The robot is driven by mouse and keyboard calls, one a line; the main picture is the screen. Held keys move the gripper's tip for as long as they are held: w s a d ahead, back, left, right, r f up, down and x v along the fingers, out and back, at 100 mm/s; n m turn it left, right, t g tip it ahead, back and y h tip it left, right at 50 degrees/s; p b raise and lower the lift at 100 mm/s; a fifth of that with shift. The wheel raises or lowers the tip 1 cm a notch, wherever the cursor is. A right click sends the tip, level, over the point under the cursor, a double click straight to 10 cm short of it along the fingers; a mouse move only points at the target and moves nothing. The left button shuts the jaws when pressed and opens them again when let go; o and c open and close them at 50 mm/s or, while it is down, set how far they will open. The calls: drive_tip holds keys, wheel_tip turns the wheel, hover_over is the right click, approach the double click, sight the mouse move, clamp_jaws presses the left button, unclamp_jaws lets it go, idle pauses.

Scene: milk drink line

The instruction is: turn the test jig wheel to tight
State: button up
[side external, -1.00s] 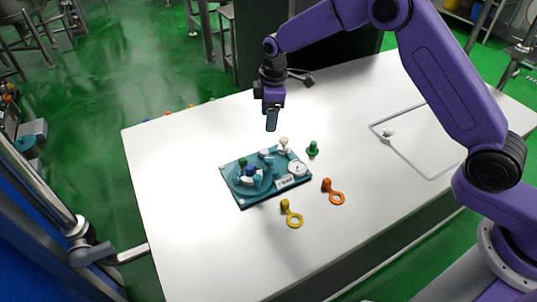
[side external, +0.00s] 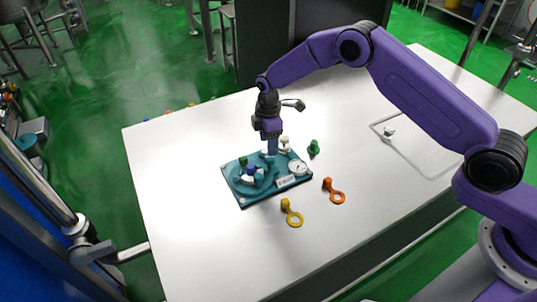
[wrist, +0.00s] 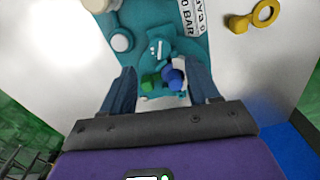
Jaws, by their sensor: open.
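The test jig is a teal board (side external: 243,199) with a white gauge (side external: 298,168), a white label and a raised round part carrying a blue knob (side external: 251,170) and a green knob (side external: 243,161). In the wrist view the blue knob (wrist: 174,78) and green knob (wrist: 148,82) show beside a teal piece with white marks (wrist: 158,48). I cannot tell for certain which part is the wheel. My gripper (side external: 272,152) points down over the jig. In the wrist view my gripper (wrist: 162,88) is open, its fingers on either side of the knobs; contact is unclear.
A yellow ring tag (side external: 293,220) and an orange ring tag (side external: 337,197) lie in front of the jig. A green piece (side external: 314,147) stands right of it. A white knob (side external: 388,131) sits inside an outlined panel farther right. The white table (side external: 190,240) is clear at the left.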

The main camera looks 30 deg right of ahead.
sight(270, 159)
drive_tip(key=shift+f, duration=3.1)
drive_tip(key=c, duration=1)
